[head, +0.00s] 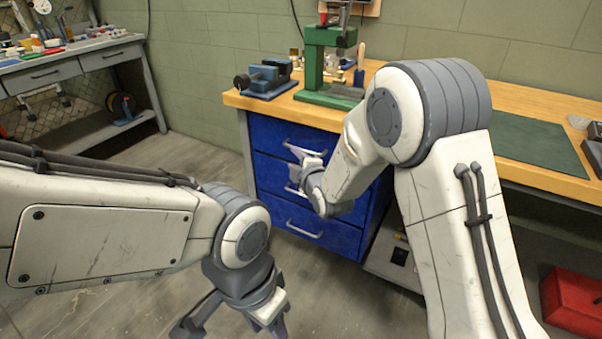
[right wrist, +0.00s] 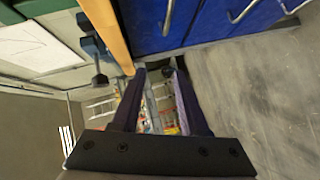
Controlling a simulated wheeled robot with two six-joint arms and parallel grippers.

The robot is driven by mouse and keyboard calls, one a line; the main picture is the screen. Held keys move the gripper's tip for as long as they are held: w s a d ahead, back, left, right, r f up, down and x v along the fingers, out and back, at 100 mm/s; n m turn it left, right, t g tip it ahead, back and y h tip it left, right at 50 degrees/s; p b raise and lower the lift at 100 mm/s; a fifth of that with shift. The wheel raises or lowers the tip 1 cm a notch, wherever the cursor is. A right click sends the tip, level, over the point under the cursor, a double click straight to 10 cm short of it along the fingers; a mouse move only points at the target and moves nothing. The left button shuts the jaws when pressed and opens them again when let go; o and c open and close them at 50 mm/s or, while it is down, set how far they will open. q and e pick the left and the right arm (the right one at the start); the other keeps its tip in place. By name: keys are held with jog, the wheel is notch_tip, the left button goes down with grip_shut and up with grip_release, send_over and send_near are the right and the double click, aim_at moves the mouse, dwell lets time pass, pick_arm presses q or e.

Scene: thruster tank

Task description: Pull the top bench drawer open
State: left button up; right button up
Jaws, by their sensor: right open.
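The blue bench drawer unit has three stacked drawers, all looking shut. The top drawer (head: 270,132) has a light bar handle (head: 289,147), partly covered by my right gripper (head: 298,166). In the right wrist view the top drawer's handle (right wrist: 168,18) is at the top edge, nearest the wooden bench edge. The right gripper's fingers (right wrist: 158,75) are apart with nothing gripped between them; the handle lies beyond them in the picture, and I cannot tell if they touch it. My left gripper (head: 232,322) hangs low at the front, fingers spread and empty, away from the drawers.
The wooden bench top (head: 540,182) carries a green press (head: 325,65), a blue vise (head: 264,80) and a green mat (head: 540,145). A red box (head: 572,300) sits at the lower right. Floor in front of the drawers is clear.

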jog(key=w+d+f+n+t+b, duration=0.3)
jog(key=w+d+f+t+b, duration=0.15)
jog(key=f, duration=0.25)
pick_arm(q)
notch_tip(320, 180, down, 9)
jog(key=b, duration=0.2)
pick_arm(e)
jog(key=shift+n, duration=0.3)
jog(key=x, duration=1)
jog(key=shift+w+a, duration=0.15)
jog(key=shift+a, duration=0.05)
grip_shut()
jog(key=shift+f, duration=0.1)
